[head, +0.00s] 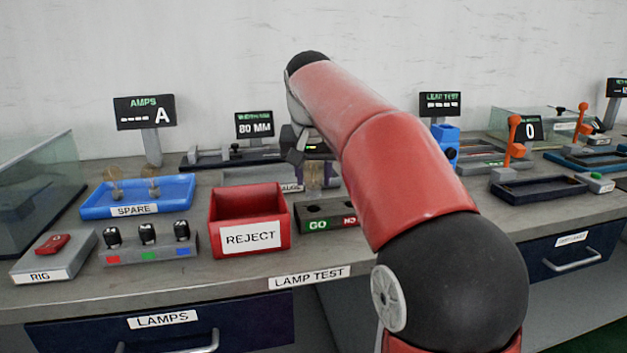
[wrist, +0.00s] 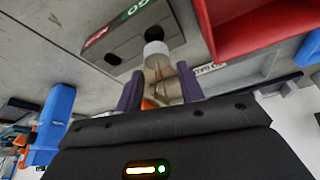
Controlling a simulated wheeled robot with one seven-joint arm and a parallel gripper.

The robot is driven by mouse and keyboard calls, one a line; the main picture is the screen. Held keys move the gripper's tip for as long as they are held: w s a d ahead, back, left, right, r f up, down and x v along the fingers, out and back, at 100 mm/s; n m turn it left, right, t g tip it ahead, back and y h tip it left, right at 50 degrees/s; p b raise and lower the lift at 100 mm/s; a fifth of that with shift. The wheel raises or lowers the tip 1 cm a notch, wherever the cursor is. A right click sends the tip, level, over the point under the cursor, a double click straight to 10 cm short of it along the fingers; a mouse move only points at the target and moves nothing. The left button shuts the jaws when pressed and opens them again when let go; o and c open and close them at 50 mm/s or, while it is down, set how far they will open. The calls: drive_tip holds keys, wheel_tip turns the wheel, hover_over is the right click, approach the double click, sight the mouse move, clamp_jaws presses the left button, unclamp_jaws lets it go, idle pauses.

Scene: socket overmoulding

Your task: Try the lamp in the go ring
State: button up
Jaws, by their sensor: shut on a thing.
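My gripper (wrist: 160,82) is shut on a lamp (wrist: 158,66), a clear bulb with a pale cap, its two dark purple fingers on either side of the glass. The cap points away from the gripper, toward the grey gauge block (wrist: 128,38). In the head view the gauge block (head: 343,209) carries a green GO label and a red NO label, with a round hole by each. The held lamp (head: 316,178) shows above and behind the block's GO side. In the wrist view the cap appears just beside the GO hole; whether it touches the block cannot be told.
The red REJECT bin (head: 248,190) stands just left of the gauge block. A blue SPARE tray (head: 178,207) holds two lamps. A rig box (head: 50,262) and a block with several black holders (head: 150,250) stand at the front left. My arm hides the bench to the right.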

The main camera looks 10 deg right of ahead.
drive_tip(key=shift+r, duration=2.25)
